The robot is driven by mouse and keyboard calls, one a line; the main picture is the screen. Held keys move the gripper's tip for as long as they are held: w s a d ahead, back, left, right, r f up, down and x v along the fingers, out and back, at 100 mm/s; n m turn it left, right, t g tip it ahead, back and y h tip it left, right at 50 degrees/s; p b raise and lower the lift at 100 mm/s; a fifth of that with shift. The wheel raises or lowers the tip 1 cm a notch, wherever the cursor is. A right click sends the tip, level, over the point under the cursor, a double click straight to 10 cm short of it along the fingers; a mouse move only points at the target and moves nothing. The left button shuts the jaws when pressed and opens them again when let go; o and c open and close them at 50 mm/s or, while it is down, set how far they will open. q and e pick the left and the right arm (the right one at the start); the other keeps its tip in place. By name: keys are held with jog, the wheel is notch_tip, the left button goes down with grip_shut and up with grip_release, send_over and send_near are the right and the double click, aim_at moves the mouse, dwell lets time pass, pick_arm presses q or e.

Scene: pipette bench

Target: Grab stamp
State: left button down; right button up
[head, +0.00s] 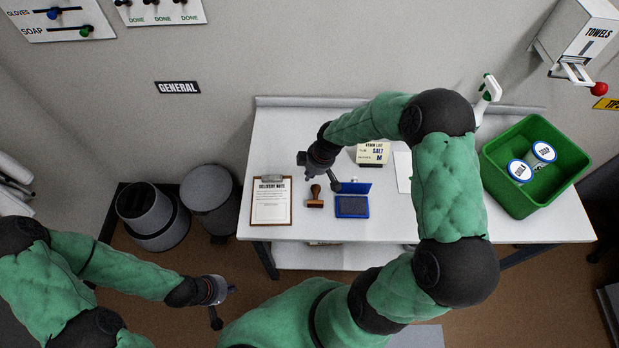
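The stamp (315,197) has a brown handle and a wooden base. It stands on the white table (400,222), between the clipboard and the blue ink pad (352,206), whose lid is open. My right gripper (318,184) is just above and beside the stamp, with its fingers spread to either side; I cannot tell if any finger touches it. My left gripper (226,304) is low at the lower left, away from the table, and holds nothing that I can see; its fingers look apart.
A clipboard with a delivery note (271,201) lies left of the stamp. An item list card (373,153) stands behind. A green bin (524,205) with two lidded tubs and a spray bottle (487,92) are at the right. Grey bins (152,214) stand left of the table.

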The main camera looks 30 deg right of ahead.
jog(key=o, duration=0.7)
jog(key=shift+s+d, duration=0.1)
jog(key=shift+s, duration=0.1)
jog(key=shift+o, duration=0.2)
jog(key=shift+s+d, duration=0.1)
jog(key=shift+s, duration=0.05)
jog(key=shift+r, duration=0.1)
